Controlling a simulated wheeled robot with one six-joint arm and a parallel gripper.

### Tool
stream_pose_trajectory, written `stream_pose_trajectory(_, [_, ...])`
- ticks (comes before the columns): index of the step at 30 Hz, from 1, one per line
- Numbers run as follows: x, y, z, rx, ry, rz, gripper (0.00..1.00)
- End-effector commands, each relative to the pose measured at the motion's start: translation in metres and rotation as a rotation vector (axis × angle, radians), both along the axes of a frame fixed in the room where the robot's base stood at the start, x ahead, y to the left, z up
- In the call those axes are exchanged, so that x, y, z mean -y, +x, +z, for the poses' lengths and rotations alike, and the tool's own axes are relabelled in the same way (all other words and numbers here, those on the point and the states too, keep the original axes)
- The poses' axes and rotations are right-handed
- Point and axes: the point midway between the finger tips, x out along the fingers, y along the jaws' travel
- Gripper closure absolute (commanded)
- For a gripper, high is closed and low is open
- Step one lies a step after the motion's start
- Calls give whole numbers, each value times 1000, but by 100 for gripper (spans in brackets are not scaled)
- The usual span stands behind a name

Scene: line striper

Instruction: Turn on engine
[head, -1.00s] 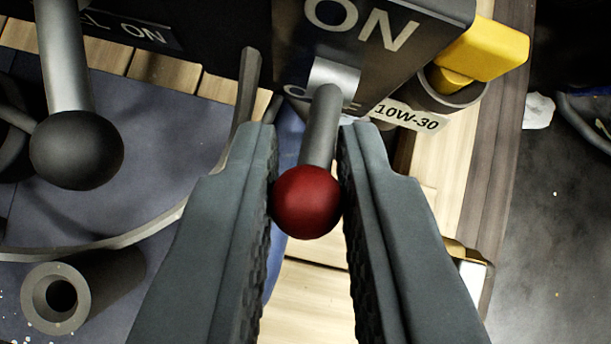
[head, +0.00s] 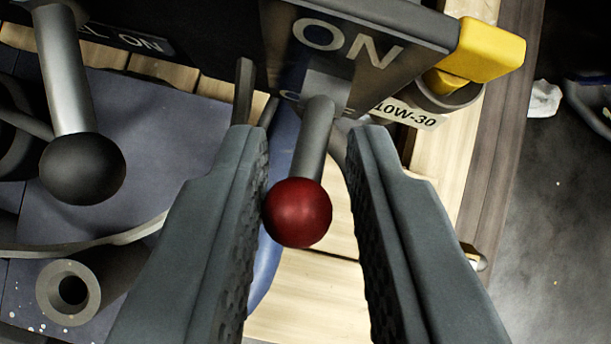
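The engine switch is a grey lever with a red ball knob (head: 297,213), mounted on a black panel (head: 385,30) lettered "ON" above it. More lettering below the "ON" is partly hidden behind the lever. My gripper (head: 310,140) is open, with one finger on each side of the lever. The red ball sits between the fingers, against or very near the left finger, with a clear gap to the right finger. The lever hangs down toward the camera.
A second grey lever with a black ball (head: 83,168) is at the left. A yellow cap (head: 487,50) and a "10W-30" label (head: 408,113) are at the upper right. A hollow grey tube (head: 72,290) lies at the lower left. Wooden planks lie beneath.

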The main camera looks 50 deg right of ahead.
Motion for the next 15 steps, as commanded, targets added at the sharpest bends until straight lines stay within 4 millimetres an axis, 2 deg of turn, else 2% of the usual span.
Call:
stream_pose_trajectory(2, [0,0,1,1,0,-1,64])
stream_pose_trajectory(11, [0,-2,-1,-3,0,1,64])
stream_pose_trajectory(15, [3,-7,6,-3,1,0,64])
